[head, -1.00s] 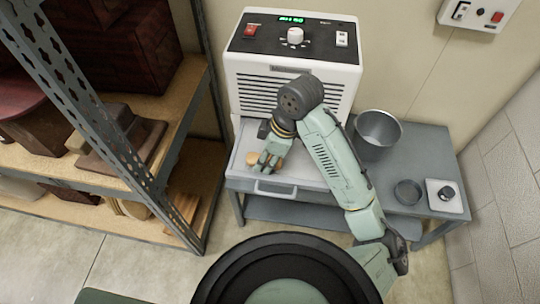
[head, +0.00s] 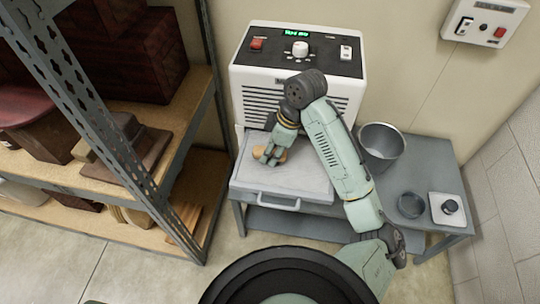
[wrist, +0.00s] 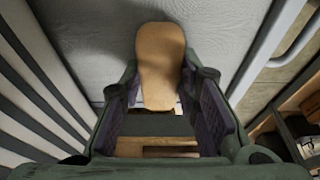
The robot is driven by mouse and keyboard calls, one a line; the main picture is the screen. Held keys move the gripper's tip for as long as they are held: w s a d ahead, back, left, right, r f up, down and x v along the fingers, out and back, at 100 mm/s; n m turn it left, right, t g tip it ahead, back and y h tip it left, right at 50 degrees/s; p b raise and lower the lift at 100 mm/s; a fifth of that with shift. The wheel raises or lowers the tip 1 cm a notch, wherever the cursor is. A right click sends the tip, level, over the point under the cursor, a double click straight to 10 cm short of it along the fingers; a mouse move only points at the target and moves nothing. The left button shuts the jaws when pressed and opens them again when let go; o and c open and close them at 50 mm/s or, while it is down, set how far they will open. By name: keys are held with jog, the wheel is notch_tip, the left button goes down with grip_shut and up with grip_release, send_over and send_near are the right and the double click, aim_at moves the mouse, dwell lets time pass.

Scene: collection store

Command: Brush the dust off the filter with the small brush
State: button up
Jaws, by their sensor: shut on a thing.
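The filter (head: 310,185) is a flat light-grey panel with a front handle, at the front of the white machine. It also fills the background of the wrist view (wrist: 85,40). My gripper (head: 268,158) is low over the filter's left part. In the wrist view my gripper (wrist: 163,88) is shut on the small brush (wrist: 160,50), with its tan wooden body between the fingers. In the head view the brush (head: 281,155) shows only as a small tan patch by the fingers. The bristles are hidden, so I cannot tell whether they touch the filter. No dust can be made out.
The white machine (head: 258,92) with a louvred front stands behind the filter. A metal bucket (head: 381,140), a small grey bowl (head: 411,205) and a white pad with a dark knob (head: 447,210) are to the right. A metal shelf (head: 180,205) stands close on the left.

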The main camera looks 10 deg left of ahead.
jog(key=shift+w+f, duration=0.1)
jog(key=shift+w, duration=2.1)
jog(key=shift+r, duration=3.05)
notch_tip(320, 180, up, 3)
